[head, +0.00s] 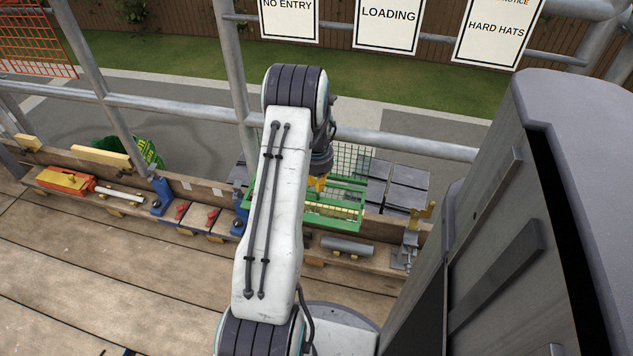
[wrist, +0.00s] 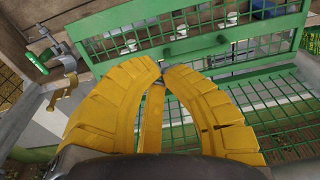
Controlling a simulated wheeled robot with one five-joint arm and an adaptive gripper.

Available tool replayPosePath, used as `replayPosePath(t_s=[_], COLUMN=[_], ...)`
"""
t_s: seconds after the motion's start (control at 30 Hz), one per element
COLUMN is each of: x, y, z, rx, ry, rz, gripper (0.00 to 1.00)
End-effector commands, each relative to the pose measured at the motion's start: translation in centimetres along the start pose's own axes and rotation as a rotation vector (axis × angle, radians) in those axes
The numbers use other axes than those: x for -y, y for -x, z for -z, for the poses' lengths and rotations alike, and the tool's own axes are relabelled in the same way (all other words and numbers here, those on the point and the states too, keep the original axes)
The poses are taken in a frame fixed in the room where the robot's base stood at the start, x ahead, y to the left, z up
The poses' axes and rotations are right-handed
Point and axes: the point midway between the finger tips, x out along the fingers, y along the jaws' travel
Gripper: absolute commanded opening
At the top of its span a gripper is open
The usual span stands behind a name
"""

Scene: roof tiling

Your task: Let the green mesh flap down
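A green-framed mesh unit (head: 335,222) sits at the plank ledge beyond my arm, partly hidden by it. A finer mesh panel (head: 352,160) stands up behind it. I cannot tell for sure which part is the flap. My gripper (wrist: 164,70) has yellow fingers whose tips meet just below the panel's handle, with nothing visible held between them. In the head view my gripper (head: 318,184) is mostly hidden at the mesh unit.
A metal clamp bracket (head: 412,240) stands right of the mesh unit; a grey tube (head: 347,246) lies in front. Blue brackets (head: 162,196) and an orange tool (head: 65,181) line the ledge at left. Scaffold rails (head: 425,147) run behind. Dark slabs (head: 405,188) lie beyond.

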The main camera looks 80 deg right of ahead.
Motion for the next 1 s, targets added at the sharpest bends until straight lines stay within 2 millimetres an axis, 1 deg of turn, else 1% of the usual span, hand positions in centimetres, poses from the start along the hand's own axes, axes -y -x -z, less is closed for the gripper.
replayPosePath(t_s=[0.03,0.1,0.3,0.5,0.7,1.0], x=[0.0,0.0,0.0,-0.1,-0.1,-0.1], y=[-1.2,-2.3,-5.2,-7.5,-9.3,-10.4], z=[-0.1,0.0,-0.1,0.0,0.0,0.0], rx=[0.0,-0.001,0.0,-0.002,-0.002,-0.002], ry=[0.0,0.0,0.001,0.001,0.001,0.001], rz=[0.0,0.0,0.0,0.0,0.0,0.0], gripper=[0.0,0.0,0.0,0.0,0.0,0.0])
